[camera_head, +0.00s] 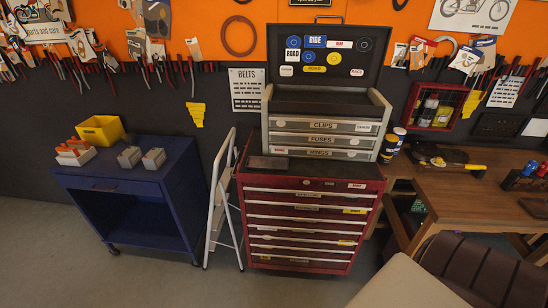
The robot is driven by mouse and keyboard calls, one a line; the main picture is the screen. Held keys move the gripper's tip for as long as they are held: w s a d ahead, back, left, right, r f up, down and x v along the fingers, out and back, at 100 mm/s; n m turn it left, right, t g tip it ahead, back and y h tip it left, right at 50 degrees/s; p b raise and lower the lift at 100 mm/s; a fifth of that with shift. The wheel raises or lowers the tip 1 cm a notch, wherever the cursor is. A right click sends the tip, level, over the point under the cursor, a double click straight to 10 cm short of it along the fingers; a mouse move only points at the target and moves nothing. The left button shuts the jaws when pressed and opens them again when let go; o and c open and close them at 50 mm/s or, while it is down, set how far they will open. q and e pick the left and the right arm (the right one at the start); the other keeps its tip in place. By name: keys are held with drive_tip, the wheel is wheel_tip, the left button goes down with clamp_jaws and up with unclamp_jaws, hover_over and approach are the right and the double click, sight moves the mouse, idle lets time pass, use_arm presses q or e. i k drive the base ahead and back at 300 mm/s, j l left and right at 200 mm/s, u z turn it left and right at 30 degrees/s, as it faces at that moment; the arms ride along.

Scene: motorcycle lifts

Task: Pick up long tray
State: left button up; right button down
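No object is clearly marked as the long tray. A flat dark rectangular piece (268,162) lies on the front left of the red cabinet top, and it may be a tray; its depth is hard to tell. A light narrow holder with orange-topped items (73,156) stands on the blue cart at the left. Neither of my grippers is in view.
The red drawer cabinet (310,225) carries a grey toolbox (322,125) with its lid up. A white folded stepladder (219,200) leans between it and the blue cart (125,200). A wooden workbench (480,200) and brown ribbed seat (490,265) stand right. Front-left floor is clear.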

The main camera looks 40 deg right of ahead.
sight(265, 163)
drive_tip(key=i+z, duration=0.45)
drive_tip(key=i+j+z, duration=0.3)
drive_tip(key=i+z, duration=0.15)
drive_tip(key=i, duration=0.15)
drive_tip(key=i+j+z, duration=0.45)
drive_tip(key=i, duration=0.05)
